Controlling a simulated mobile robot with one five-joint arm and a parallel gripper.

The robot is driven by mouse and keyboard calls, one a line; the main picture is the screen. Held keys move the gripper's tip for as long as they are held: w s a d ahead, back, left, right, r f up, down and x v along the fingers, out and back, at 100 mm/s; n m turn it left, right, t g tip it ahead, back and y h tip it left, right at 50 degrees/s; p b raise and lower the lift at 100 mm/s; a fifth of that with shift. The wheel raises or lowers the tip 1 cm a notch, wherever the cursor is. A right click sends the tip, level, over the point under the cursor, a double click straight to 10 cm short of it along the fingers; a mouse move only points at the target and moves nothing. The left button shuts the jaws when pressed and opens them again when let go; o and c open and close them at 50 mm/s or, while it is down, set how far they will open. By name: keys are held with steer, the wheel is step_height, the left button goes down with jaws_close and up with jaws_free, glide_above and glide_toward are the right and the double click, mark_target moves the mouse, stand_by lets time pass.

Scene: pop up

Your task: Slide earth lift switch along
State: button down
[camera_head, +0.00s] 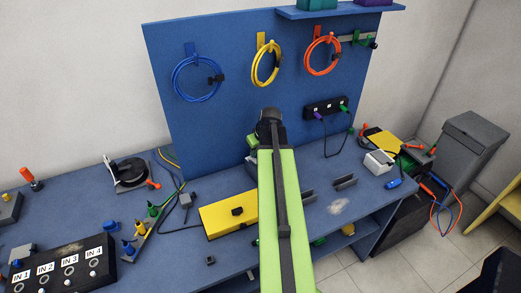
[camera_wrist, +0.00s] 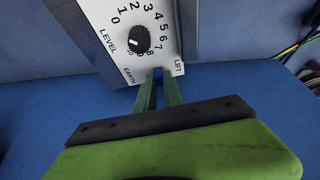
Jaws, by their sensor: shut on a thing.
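The white panel (camera_wrist: 110,35) fills the upper middle of the wrist view, with a numbered LEVEL dial (camera_wrist: 139,39) and the words EARTH and LIFT along its lower edge. A small blue piece, the earth lift switch (camera_wrist: 157,72), shows between those two words. My gripper (camera_wrist: 158,82) has its two green fingers up against the panel's lower edge, shut on the switch. The fingertips partly hide the switch, so its exact position in its slot cannot be told. In the head view, my green arm reaches to the blue board and hides most of the panel and my gripper.
Blue (camera_head: 196,77), yellow (camera_head: 265,63) and orange (camera_head: 322,54) cable coils hang on the blue backboard. A yellow box (camera_head: 228,215) sits left of my arm. A black socket strip (camera_head: 326,107) is to the right.

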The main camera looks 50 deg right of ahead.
steer(key=shift+a, duration=0.35)
steer(key=c, duration=1.4)
jaws_free()
steer(key=shift+d, duration=0.1)
steer(key=shift+c, duration=0.2)
steer(key=p+v, duration=1.6)
steer(key=v, duration=0.1)
steer(key=shift+r, duration=0.2)
